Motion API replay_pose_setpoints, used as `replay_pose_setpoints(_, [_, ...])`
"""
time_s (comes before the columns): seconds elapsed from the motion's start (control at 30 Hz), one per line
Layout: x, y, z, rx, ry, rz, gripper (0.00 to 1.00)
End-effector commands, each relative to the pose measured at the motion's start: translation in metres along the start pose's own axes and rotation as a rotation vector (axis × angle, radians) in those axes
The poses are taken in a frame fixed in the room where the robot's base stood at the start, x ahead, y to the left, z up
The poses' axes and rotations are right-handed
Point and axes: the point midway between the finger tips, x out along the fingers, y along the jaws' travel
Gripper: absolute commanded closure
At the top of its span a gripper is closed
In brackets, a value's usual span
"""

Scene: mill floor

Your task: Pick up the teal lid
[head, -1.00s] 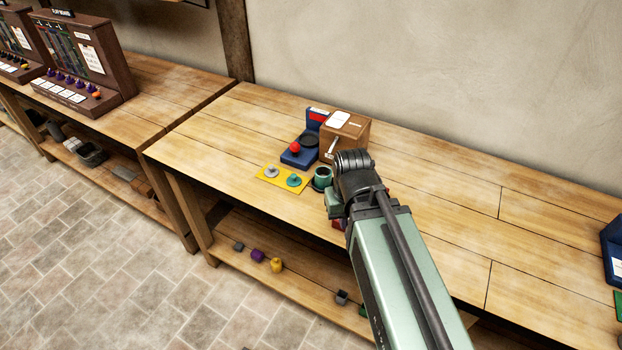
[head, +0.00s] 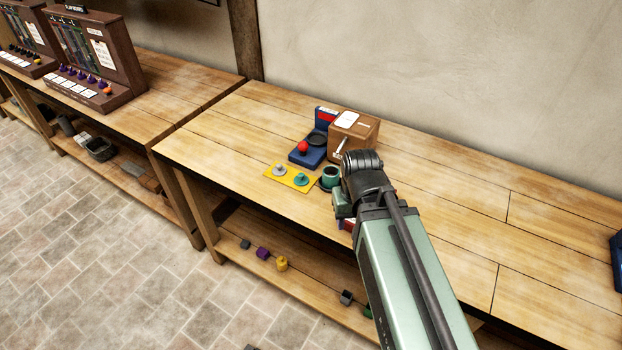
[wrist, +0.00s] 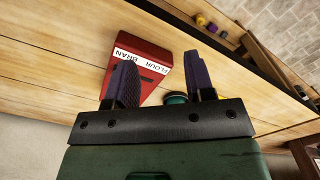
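The teal lid (head: 301,179) lies on a yellow mat (head: 276,183) on the workbench, with a grey lid (head: 279,170) to its left. A teal cup (head: 330,176) stands just right of the mat on a dark base. My arm reaches in from the lower right and hides most of my gripper in the head view. In the wrist view my gripper (wrist: 162,85) is open, its two dark fingers apart with nothing held between them. A teal round thing (wrist: 176,98) shows behind the fingers, partly hidden; I cannot tell whether it is the lid or the cup.
A red box labelled flour and bran (wrist: 150,62) lies beyond the left finger. Behind the mat are a blue device with a red ball (head: 306,155) and a brown box (head: 356,136). Several small blocks lie on the lower shelf (head: 235,234).

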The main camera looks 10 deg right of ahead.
Motion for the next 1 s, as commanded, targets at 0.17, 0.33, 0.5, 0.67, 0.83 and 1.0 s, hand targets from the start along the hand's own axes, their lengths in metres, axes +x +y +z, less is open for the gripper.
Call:
replay_pose_setpoints(0.17, [0.000,0.000,0.000,0.000,0.000,0.000,0.29])
replay_pose_setpoints(0.33, [0.000,0.000,0.000,0.000,0.000,0.000,0.29])
replay_pose_setpoints(0.5, [-0.005,-0.026,-0.054,-0.056,0.004,0.002,0.29])
replay_pose_setpoints(0.67, [-0.011,-0.080,-0.195,-0.044,0.058,0.008,0.29])
replay_pose_setpoints(0.83, [-0.011,-0.097,-0.261,0.074,0.119,0.006,0.29])
replay_pose_setpoints(1.0, [-0.002,-0.096,-0.256,0.090,0.122,0.004,0.29])
